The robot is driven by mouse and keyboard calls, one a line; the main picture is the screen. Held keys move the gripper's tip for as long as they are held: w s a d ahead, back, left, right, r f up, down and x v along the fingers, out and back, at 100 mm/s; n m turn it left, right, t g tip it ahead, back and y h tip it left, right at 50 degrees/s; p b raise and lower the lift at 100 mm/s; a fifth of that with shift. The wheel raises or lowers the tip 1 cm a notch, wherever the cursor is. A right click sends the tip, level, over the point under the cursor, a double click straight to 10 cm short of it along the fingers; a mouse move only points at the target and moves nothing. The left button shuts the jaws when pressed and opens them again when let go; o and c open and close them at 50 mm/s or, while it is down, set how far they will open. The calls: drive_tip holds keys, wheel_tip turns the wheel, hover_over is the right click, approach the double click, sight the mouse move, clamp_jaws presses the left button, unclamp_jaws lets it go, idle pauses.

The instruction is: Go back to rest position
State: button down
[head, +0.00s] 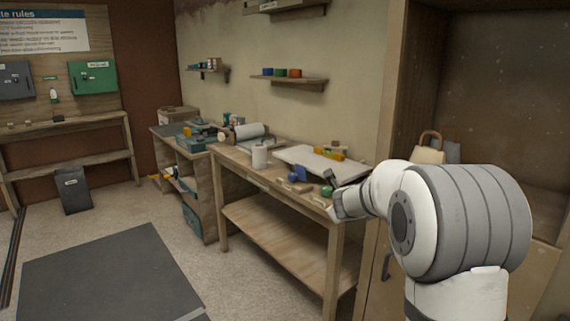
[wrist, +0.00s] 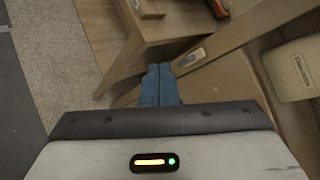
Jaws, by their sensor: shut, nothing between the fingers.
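My arm reaches in from the right of the head view, with its gripper (head: 338,205) near the right front corner of the wooden workbench (head: 234,160). In the wrist view my gripper (wrist: 160,70) points away from the camera, its two blue fingers side by side and touching. Nothing is held between them. In the wrist view the fingers overlap the edge between the bench and the wooden cabinet, apart from any small object.
The bench holds a white board (head: 312,160), a white cylinder (head: 260,157) and several small tools. A tall wooden cabinet (head: 395,110) stands close on the right. A dark mat (head: 110,280) lies on the open floor at left. Wall shelves (head: 290,81) hang above.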

drive_tip(key=s+a+r+n+g+y+p, duration=0.2)
drive_tip(key=s+a+r+n+y, duration=0.15)
drive_tip(key=s+n, duration=0.55)
drive_tip(key=s+a+r+n+g+y+p, duration=0.1)
drive_tip(key=s+a+r+n+y+p, duration=0.15)
drive_tip(key=s+a+n, duration=0.45)
drive_tip(key=s+d+f+n+g+h+p, duration=0.1)
drive_tip(key=s+d+n+g+h, duration=0.1)
drive_tip(key=s+n, duration=0.5)
drive_tip(key=s+d+f+n+g+h+p, duration=0.1)
drive_tip(key=s+d+n+g, duration=0.3)
drive_tip(key=s, duration=1.5)
drive_tip(key=d+f+n, duration=0.1)
drive_tip(key=n, duration=0.1)
drive_tip(key=shift+n+h+p, duration=0.4)
